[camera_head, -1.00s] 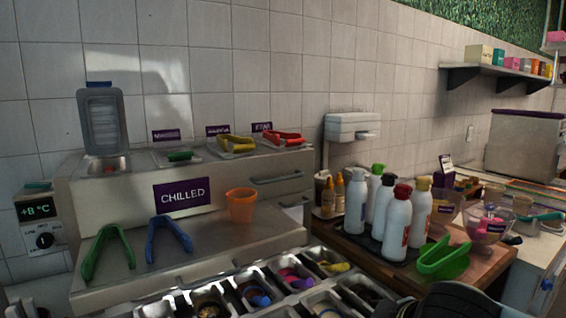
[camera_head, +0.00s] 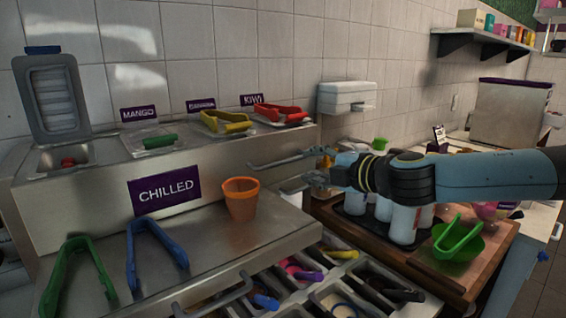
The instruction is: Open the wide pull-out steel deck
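The steel deck (camera_head: 205,240) is a broad metal surface in front of the purple CHILLED sign, with a bar handle (camera_head: 215,294) along its front edge. Green tongs (camera_head: 78,268), blue tongs (camera_head: 153,247) and an orange cup (camera_head: 240,200) stand on it. My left gripper is not in view.
Open topping bins (camera_head: 330,295) lie below the deck's right part. A lidded well (camera_head: 55,95) stands open at the left.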

